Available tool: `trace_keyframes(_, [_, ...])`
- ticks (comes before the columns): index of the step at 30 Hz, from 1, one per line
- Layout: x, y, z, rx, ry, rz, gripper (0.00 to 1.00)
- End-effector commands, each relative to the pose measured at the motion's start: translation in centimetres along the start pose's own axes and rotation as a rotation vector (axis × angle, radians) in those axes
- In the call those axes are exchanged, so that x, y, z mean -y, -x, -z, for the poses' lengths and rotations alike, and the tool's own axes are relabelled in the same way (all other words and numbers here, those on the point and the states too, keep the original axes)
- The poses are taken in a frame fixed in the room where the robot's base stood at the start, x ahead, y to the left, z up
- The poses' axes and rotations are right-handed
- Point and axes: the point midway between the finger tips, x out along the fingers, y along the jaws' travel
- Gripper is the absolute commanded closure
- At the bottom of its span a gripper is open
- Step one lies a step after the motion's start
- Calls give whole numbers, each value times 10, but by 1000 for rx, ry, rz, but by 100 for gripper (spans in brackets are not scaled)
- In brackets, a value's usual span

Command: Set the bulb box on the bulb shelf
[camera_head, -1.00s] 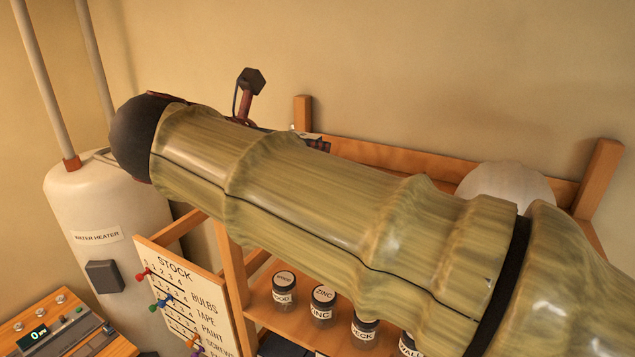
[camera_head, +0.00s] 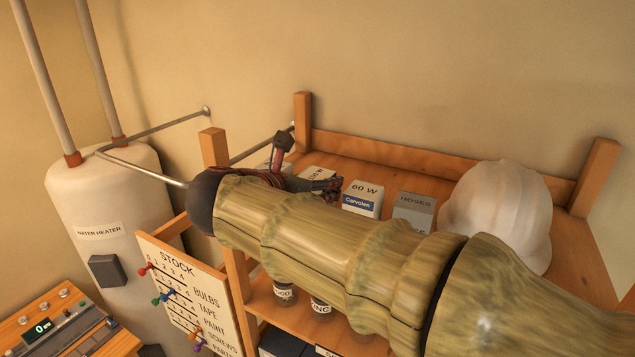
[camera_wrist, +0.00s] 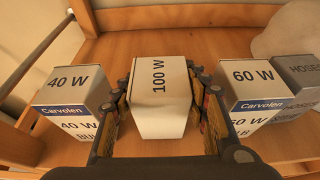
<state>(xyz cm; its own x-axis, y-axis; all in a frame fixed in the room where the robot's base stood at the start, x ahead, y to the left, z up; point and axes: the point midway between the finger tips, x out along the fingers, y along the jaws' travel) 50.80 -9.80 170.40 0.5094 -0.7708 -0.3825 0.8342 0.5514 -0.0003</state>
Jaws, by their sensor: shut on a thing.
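The bulb box, a white carton marked 100 W (camera_wrist: 160,95), is between the two fingers of my gripper (camera_wrist: 163,110) in the wrist view. The fingers press on its left and right sides. The box is at the wooden bulb shelf (camera_wrist: 128,47), in the gap between the 40 W box (camera_wrist: 68,95) and the 60 W box (camera_wrist: 255,85). Whether its base touches the board cannot be told. In the head view my gripper (camera_head: 325,187) is over the top shelf (camera_head: 420,172), and my arm hides much of the held box.
A grey HOSES box (camera_head: 414,210) and a white helmet-like object (camera_head: 497,212) stand to the right on the top shelf. Wooden posts (camera_head: 303,120) rise at the corners. Jars sit on the shelf below. A water heater (camera_head: 110,215) and STOCK board (camera_head: 185,285) stand left.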

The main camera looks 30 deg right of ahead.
Motion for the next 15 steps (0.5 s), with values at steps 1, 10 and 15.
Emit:
trace_keyframes(1, [0, 0, 0, 0, 0, 0, 81])
trace_keyframes(10, [0, -2, 4, 0, 1, 0, 50])
trace_keyframes(15, [0, -1, 4, 0, 0, 0, 40])
